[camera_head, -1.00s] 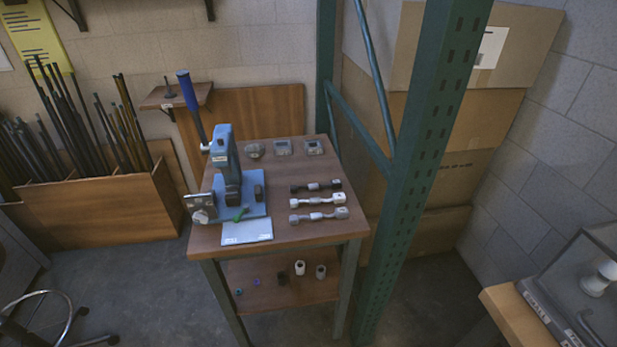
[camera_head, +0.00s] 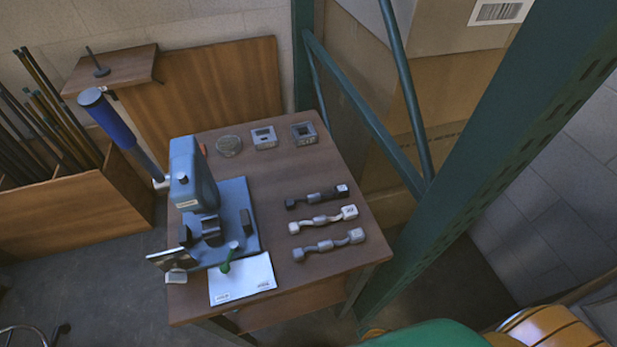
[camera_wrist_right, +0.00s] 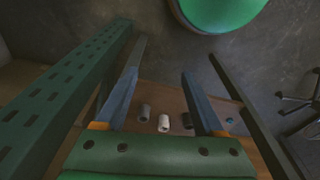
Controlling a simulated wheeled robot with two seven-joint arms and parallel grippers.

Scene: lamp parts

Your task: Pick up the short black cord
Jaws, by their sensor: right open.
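The short black cord (camera_head: 316,197) lies on the wooden table top (camera_head: 290,165) in the head view, the rearmost of three short cords on the right half. It has a dark block at its left end and a light-faced block at its right end. My right gripper (camera_wrist_right: 160,72) is open in the right wrist view, with nothing between its fingers. My left gripper is not in view.
A white cord (camera_head: 322,219) and a grey cord (camera_head: 328,245) lie in front of the black one. A blue press (camera_head: 200,185) stands at left on the table. A green rack post (camera_head: 500,130) rises close to the table's right side.

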